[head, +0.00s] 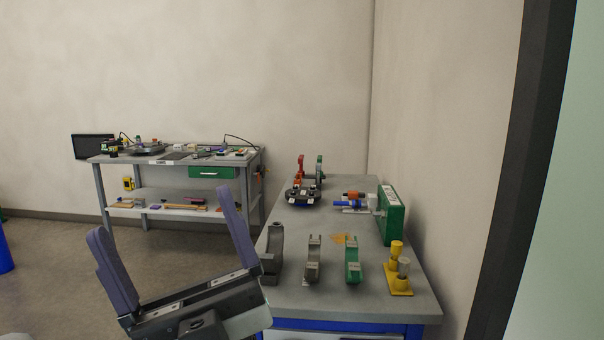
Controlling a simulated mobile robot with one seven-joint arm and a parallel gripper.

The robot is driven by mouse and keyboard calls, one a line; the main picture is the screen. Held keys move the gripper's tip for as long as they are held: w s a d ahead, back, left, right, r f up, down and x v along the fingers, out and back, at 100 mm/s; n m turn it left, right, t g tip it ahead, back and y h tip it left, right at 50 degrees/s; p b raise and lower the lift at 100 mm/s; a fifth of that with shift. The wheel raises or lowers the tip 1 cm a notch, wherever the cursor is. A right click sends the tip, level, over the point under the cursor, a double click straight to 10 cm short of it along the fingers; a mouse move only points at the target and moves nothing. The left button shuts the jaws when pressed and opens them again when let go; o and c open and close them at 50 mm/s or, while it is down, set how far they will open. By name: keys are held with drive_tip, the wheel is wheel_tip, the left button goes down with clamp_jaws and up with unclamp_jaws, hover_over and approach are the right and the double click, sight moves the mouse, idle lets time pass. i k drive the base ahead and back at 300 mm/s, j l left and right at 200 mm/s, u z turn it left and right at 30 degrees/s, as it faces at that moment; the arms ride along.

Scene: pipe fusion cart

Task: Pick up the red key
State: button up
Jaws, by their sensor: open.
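I cannot make out a thing that is surely the red key in the head view. A red-orange upright piece (301,167) stands at the back of the near grey cart (385,310), but I cannot tell whether it is a key. My gripper (160,212) is at the lower left, its two fingers wide apart and nothing between them. It appears in front of the floor, left of the cart's front end, and apart from the red-orange piece.
The cart carries grey clamps (313,260), a green clamp (352,262), a dark round fixture (303,195), a green box (391,215) and a yellow stand (398,270). The wall is close on the right. A workbench (180,158) with tools stands behind left. Floor between is open.

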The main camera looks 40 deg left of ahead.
sight(301, 159)
drive_tip(key=u, duration=1.1)
drive_tip(key=i+j+u, duration=0.7)
drive_tip(key=i, duration=0.15)
drive_tip(key=i+j+u, duration=0.3)
drive_tip(key=i, duration=0.25)
drive_tip(key=i+u, duration=0.35)
drive_tip(key=i, duration=0.15)
drive_tip(key=i+j+z, duration=0.15)
drive_tip(key=i+z, duration=0.2)
drive_tip(key=i, duration=0.9)
